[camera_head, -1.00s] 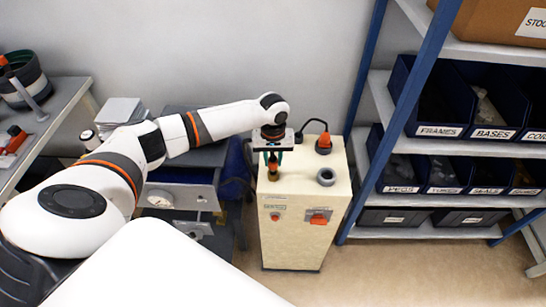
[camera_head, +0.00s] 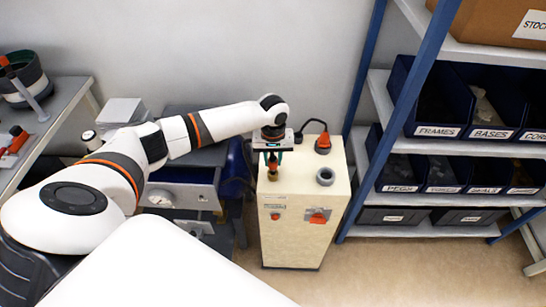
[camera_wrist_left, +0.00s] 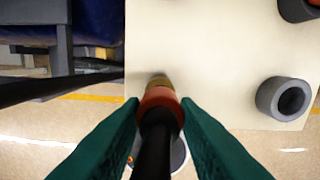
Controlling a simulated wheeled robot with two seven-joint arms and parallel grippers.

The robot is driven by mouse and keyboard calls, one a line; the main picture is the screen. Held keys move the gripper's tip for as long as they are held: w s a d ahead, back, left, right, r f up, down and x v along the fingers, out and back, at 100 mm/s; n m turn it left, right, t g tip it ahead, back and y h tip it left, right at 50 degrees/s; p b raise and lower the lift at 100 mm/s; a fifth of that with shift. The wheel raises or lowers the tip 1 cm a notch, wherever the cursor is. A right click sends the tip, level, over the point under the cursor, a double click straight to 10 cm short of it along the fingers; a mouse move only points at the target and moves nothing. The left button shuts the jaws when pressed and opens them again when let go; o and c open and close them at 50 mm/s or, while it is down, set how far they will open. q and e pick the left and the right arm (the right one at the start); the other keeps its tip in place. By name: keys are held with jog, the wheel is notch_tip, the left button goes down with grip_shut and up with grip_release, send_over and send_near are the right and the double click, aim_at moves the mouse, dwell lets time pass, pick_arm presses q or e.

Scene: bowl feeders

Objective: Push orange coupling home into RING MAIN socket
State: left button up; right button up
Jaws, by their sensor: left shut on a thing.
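My left gripper (camera_wrist_left: 160,118) has its teal fingers shut on the orange coupling (camera_wrist_left: 160,97), with a black hose rising from it toward the camera. In the head view the coupling (camera_head: 272,160) is upright above the left part of the cream cabinet's top (camera_head: 300,165). A brass part (camera_head: 273,175) shows under the orange. I cannot tell whether it belongs to the coupling or to a socket, nor how deep anything sits. A grey ring-shaped socket (camera_head: 326,176), also in the wrist view (camera_wrist_left: 284,98), stands empty to the right. No RING MAIN label is readable. My right gripper is not in view.
Another orange fitting (camera_head: 323,143) with a black cable sits at the cabinet's back right. A red handle (camera_head: 318,216) is on its front. A blue-framed shelf (camera_head: 362,75) with labelled bins stands right, a grey drawer unit (camera_head: 185,195) left. The cabinet top's middle is clear.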

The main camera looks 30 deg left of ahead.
pick_arm(q)
jog(key=shift+p, duration=0.45)
dwell(0.3)
jog(key=shift+f, duration=0.1)
dwell(0.5)
jog(key=shift+p, duration=0.45)
jog(key=shift+f+b, duration=0.4)
jog(key=shift+f, duration=0.95)
dwell(0.8)
jog(key=o, duration=1.3)
jog(key=shift+o, duration=0.2)
jog(key=shift+r, duration=0.1)
notch_tip(320, 180, up, 7)
jog(key=p, duration=0.8)
